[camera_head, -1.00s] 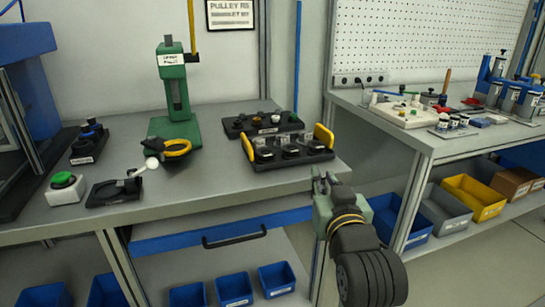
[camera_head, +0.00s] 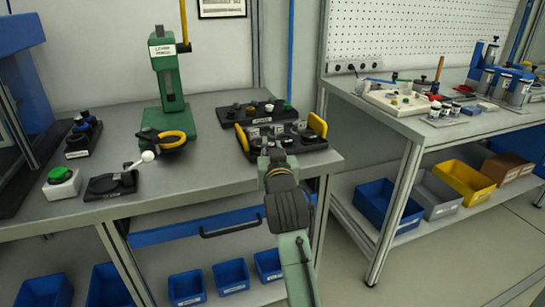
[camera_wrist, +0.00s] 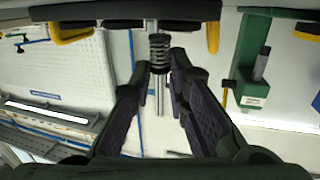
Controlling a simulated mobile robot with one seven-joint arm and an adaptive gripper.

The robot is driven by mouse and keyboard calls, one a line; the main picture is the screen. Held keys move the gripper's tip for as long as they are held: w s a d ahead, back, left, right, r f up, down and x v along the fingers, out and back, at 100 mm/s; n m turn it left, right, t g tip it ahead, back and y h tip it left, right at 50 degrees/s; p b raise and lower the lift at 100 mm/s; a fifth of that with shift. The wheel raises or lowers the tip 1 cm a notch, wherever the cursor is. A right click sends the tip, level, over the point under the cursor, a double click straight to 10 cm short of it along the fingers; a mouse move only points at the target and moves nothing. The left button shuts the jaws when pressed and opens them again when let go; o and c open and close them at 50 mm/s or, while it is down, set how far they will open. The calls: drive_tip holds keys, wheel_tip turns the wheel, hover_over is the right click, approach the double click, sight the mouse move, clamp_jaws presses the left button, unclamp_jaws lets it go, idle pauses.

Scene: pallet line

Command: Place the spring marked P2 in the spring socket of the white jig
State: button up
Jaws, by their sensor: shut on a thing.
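My gripper (camera_head: 272,154) is at the front edge of the black tray with yellow handles on the left bench. In the wrist view my gripper (camera_wrist: 160,64) is shut on a dark coil spring (camera_wrist: 160,50), held at the fingertips. No P2 mark can be read on it. In the head view the spring is too small or hidden to make out. A white jig (camera_head: 378,101) with small parts on it lies on the right bench, well to the right of my gripper; its spring socket cannot be made out.
The black tray (camera_head: 305,146) holds several dark parts. Another black tray (camera_head: 240,121), a green press (camera_head: 170,85) and a green-button box (camera_head: 62,183) stand on the left bench. A gap separates it from the right bench (camera_head: 440,130). Blue bins (camera_head: 232,277) sit below.

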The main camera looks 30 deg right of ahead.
drive_tip(key=shift+f, duration=1.55)
drive_tip(key=o, duration=0.8)
drive_tip(key=shift+o, duration=0.2)
drive_tip(key=shift+r, duration=0.1)
drive_tip(key=shift+s, duration=0.2)
drive_tip(key=b+v, duration=1.1)
drive_tip(key=shift+s+a+b, duration=0.25)
drive_tip(key=shift+b, duration=0.1)
drive_tip(key=shift+r, duration=0.15)
